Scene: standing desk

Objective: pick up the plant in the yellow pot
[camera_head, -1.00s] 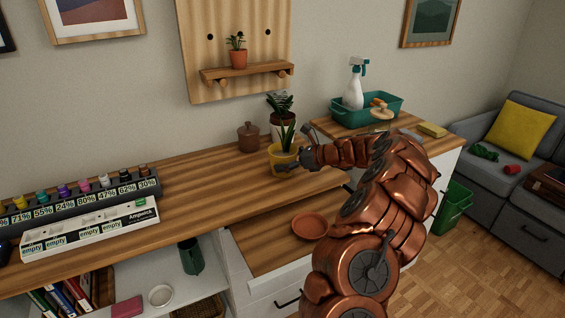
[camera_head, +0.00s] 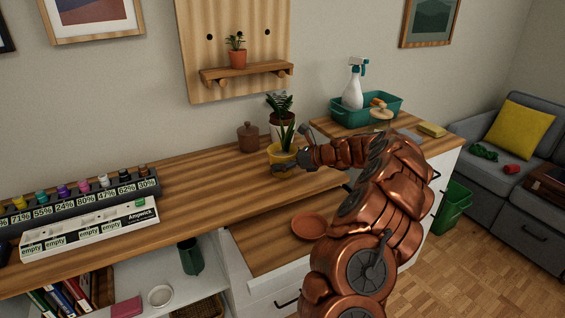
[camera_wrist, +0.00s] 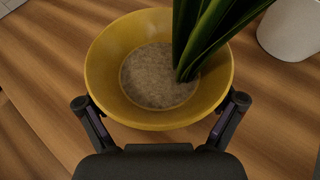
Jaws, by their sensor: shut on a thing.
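The plant in the yellow pot (camera_head: 283,155) is on the wooden desk near its front edge, in front of a darker potted plant. In the wrist view the yellow pot (camera_wrist: 112,95) fills the upper middle, with grey soil inside and long green leaves (camera_wrist: 200,38) rising on its right. My gripper (camera_head: 296,163) reaches it from the right. Its two dark fingers (camera_wrist: 160,118) sit at the left and right of the pot, shut on it. I cannot tell whether the pot's base touches the desk.
A dark-potted plant (camera_head: 281,117) and a brown lidded jar (camera_head: 248,138) stand close behind. A terracotta saucer (camera_head: 309,226) lies on the lower surface in front. A white pot (camera_wrist: 290,28) is at right in the wrist view. Clear desk (camera_head: 205,180) lies left.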

